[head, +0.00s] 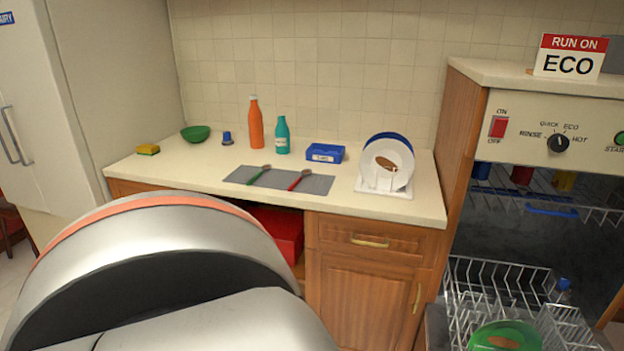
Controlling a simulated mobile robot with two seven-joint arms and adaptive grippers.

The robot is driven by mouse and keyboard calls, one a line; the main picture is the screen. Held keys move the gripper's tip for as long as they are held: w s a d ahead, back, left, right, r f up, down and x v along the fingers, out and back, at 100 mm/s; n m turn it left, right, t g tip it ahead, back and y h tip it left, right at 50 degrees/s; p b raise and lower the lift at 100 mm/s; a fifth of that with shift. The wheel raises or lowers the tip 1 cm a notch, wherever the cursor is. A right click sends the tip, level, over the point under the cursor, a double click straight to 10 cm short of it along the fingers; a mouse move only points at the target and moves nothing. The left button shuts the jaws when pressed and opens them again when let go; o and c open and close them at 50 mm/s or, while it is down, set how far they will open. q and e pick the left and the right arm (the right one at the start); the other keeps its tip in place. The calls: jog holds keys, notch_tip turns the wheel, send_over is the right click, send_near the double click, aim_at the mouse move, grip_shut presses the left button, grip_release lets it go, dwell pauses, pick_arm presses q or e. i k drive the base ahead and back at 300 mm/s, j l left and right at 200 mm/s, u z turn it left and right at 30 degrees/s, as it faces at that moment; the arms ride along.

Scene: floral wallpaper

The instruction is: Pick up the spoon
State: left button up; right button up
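Two spoon-like utensils lie apart on a grey mat (318,186) on the counter. One has a green handle (256,177); the other has a red handle (297,181). Their brownish ends point away toward the wall. They are too small to tell whether both are spoons. Neither of my grippers is in view. A large grey and white part of my own body with an orange stripe fills the lower left and hides the floor and cabinet fronts there.
On the counter (218,176) are a sponge (148,149), green bowl (195,133), orange bottle (256,125), teal bottle (282,136), blue box (325,153) and plate rack (384,189). An open dishwasher with a wire rack (492,277) is at right. The counter's front strip is clear.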

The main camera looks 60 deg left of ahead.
aim_at(307, 172)
jog(key=u, duration=0.4)
jog(key=j+u, duration=0.15)
jog(key=u, duration=0.3)
jog(key=i+u, duration=0.1)
jog(key=u, duration=0.75)
jog(key=i+j+u, duration=0.1)
jog(key=u, duration=0.3)
jog(key=z, duration=1.9)
jog(key=u, duration=1.9)
jog(key=i+j+z, duration=0.3)
jog(key=k+l, duration=0.05)
